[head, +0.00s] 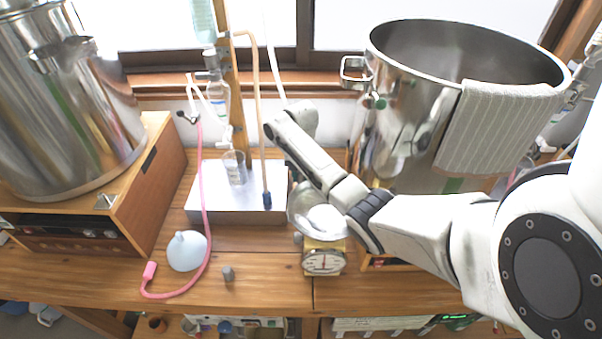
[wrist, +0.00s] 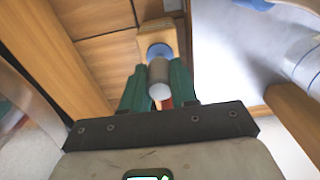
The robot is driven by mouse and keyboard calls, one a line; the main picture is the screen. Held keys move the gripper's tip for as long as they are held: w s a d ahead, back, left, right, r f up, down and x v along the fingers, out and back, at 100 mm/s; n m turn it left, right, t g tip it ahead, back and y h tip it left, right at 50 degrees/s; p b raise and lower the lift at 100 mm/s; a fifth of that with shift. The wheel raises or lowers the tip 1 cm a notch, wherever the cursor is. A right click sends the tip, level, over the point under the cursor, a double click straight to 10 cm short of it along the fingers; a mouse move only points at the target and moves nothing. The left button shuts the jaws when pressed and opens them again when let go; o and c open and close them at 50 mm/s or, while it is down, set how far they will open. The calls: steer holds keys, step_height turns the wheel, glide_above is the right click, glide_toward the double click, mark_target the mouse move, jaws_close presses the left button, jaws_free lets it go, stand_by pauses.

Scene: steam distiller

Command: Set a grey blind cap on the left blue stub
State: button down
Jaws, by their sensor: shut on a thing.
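In the wrist view my gripper (wrist: 160,82) has its green fingers shut on a grey blind cap (wrist: 159,73), a small cylinder with a pale end facing the camera. A blue stub (wrist: 160,50) shows directly beyond the cap, mounted on a wooden block, and the cap overlaps it in the picture. I cannot tell whether the cap touches the stub or is on it. In the head view my arm reaches over the scale towards the window wall, and the fingertips and stub are not clear there. Another grey cap (head: 228,273) stands on the bench front.
A steel pot (head: 405,130) with a striped towel (head: 495,125) stands right of my arm. A kitchen scale (head: 323,261) with a bowl sits below it. A pink hose (head: 202,190), a pale funnel (head: 187,251) and a metal box (head: 230,208) are to the left.

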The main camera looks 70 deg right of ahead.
steer(key=shift+f, duration=0.15)
steer(key=shift+f+b, duration=0.35)
steer(key=shift+f, duration=0.3)
steer(key=shift+f, duration=0.1)
steer(key=shift+f, duration=0.35)
steer(key=c, duration=0.8)
jaws_free()
